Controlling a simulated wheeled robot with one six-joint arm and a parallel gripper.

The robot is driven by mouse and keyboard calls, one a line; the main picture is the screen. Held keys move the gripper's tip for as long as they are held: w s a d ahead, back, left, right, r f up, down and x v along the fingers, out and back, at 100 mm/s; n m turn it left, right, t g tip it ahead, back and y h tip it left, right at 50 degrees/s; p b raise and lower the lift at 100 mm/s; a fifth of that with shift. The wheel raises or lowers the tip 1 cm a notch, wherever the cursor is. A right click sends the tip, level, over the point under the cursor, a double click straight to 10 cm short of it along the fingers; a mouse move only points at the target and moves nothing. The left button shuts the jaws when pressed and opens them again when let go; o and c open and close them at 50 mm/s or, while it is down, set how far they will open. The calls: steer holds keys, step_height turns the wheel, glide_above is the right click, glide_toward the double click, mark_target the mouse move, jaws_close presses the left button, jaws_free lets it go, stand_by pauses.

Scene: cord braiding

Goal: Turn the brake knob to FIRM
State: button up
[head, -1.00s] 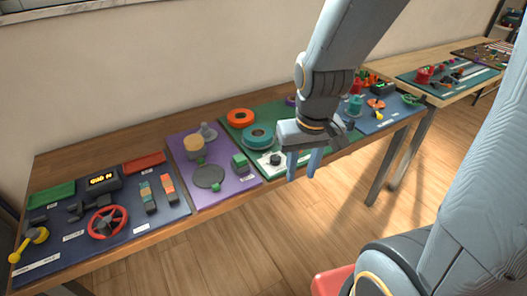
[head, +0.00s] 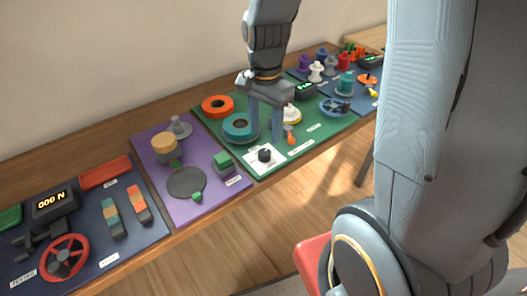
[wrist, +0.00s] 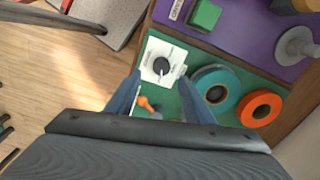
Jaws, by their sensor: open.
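The brake knob (head: 264,155) is a small black dial on a white square plate (head: 263,171) at the front edge of the green mat. It also shows in the wrist view (wrist: 161,66), with a pointer mark and print too small to read. My gripper (head: 265,139) points down with its two blue-grey fingers apart and empty. In the head view the fingertips are just behind and above the knob. In the wrist view the knob lies just beyond the gap between the fingers (wrist: 160,84). I cannot tell that either finger touches it.
On the green mat (head: 222,129), a teal roll (head: 238,127) and an orange roll (head: 217,106) sit left of the fingers. A small orange item (head: 291,138) stands close on the right. The purple mat (head: 218,195) is to the left. Floor lies beyond the table's front edge.

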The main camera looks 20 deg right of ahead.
mark_target(264, 153)
steer(key=shift+w+f+m, duration=0.25)
steer(key=shift+f+m, duration=0.15)
steer(key=shift+f, duration=0.1)
steer(key=shift+f+p, duration=0.35)
steer(key=shift+f, duration=3.25)
steer(key=c, duration=1)
steer(key=shift+c, duration=0.2)
